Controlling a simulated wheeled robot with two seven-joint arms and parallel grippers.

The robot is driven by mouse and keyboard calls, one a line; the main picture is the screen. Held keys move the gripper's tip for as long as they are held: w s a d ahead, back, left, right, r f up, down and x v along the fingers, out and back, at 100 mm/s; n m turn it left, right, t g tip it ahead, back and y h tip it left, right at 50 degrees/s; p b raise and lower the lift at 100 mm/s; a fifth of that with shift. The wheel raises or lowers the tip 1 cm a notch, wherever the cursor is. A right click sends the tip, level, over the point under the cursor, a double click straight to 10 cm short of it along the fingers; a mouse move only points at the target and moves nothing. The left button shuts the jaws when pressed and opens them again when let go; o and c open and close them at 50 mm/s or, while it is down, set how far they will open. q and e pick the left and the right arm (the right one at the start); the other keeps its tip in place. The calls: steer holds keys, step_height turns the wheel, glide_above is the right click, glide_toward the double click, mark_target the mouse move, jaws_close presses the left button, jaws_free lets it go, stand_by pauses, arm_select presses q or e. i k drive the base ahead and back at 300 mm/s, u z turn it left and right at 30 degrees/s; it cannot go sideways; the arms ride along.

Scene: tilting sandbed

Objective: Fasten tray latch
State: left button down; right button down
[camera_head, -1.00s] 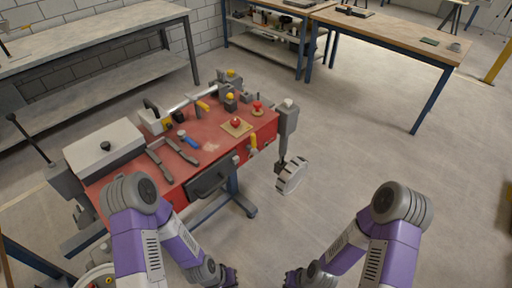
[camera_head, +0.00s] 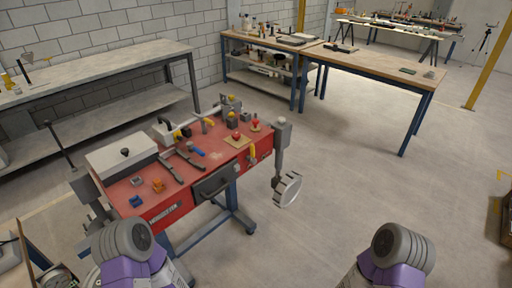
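The red-topped tilting bed (camera_head: 212,160) stands left of centre on a blue wheeled frame. A dark handle (camera_head: 216,182) is on its front side. A small yellow lever (camera_head: 252,153) sits at the front edge near the right end; I cannot tell whether it is the tray latch or whether it is fastened. A grey post with a pale handwheel (camera_head: 287,189) is at the right end. My two purple-and-grey arms show only at the bottom edge, in front of the bed. Both grippers are out of the picture.
A white lidded box (camera_head: 121,155), dark flat tools (camera_head: 171,168) and red knobs (camera_head: 236,136) sit on the bed. A grey bench (camera_head: 95,72) stands behind left, and a wooden-topped table (camera_head: 375,66) behind right. The floor right of the bed is clear.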

mark_target(252, 161)
steer(key=z, duration=0.3)
steer(key=i, duration=1)
steer(key=z, duration=0.1)
